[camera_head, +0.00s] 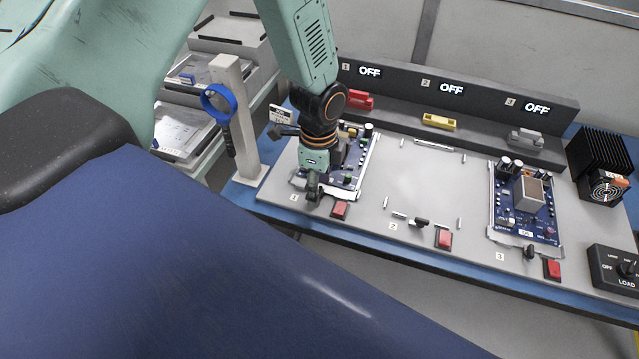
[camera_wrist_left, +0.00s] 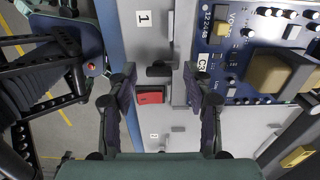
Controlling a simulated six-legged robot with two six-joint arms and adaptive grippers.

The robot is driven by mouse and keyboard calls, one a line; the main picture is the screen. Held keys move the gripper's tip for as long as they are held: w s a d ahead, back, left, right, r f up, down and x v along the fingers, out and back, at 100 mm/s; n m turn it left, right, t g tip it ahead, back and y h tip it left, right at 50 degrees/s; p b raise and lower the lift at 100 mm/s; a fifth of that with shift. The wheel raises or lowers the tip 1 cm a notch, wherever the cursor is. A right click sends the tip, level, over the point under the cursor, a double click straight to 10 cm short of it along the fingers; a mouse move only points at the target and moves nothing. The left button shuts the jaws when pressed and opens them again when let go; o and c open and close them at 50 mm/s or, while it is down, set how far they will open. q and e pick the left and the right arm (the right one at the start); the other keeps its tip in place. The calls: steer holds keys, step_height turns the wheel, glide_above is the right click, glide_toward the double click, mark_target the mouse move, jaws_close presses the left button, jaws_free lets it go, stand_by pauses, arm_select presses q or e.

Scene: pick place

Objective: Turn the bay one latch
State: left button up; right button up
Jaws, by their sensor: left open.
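My left gripper (camera_head: 313,188) is over the front edge of bay one, beside its circuit board (camera_head: 347,178). In the left wrist view the gripper (camera_wrist_left: 165,95) is open, with one finger on each side and nothing between its tips that I can see being held. The small black bay one latch (camera_wrist_left: 160,71) shows there between and just beyond the fingers, below the "1" label (camera_wrist_left: 144,18). Whether a finger touches it I cannot tell. In the head view the gripper mostly hides this latch. The bay one red button (camera_head: 340,209) is just right of the gripper.
Bay two is empty, with its own black latch (camera_head: 420,222) and red button (camera_head: 443,239). Bay three holds a board (camera_head: 524,203). The rear panel (camera_head: 480,95) shows OFF for all bays. A white post (camera_head: 238,120) with a blue ring (camera_head: 218,102) stands left of the arm.

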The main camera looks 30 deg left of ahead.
arm_select(q)
steer(key=shift+s+d+r, duration=0.15)
steer(key=shift+s+r, duration=0.05)
steer(key=shift+s, duration=0.05)
steer(key=shift+w+a+f, duration=0.2)
steer(key=shift+w+f, duration=0.05)
steer(key=shift+w, duration=0.05)
steer(key=c, duration=0.4)
steer(key=shift+s+d+r, duration=0.1)
steer(key=shift+s+r, duration=0.05)
steer(key=c, duration=0.5)
jaws_close()
arm_select(e)
steer(key=shift+s, duration=0.2)
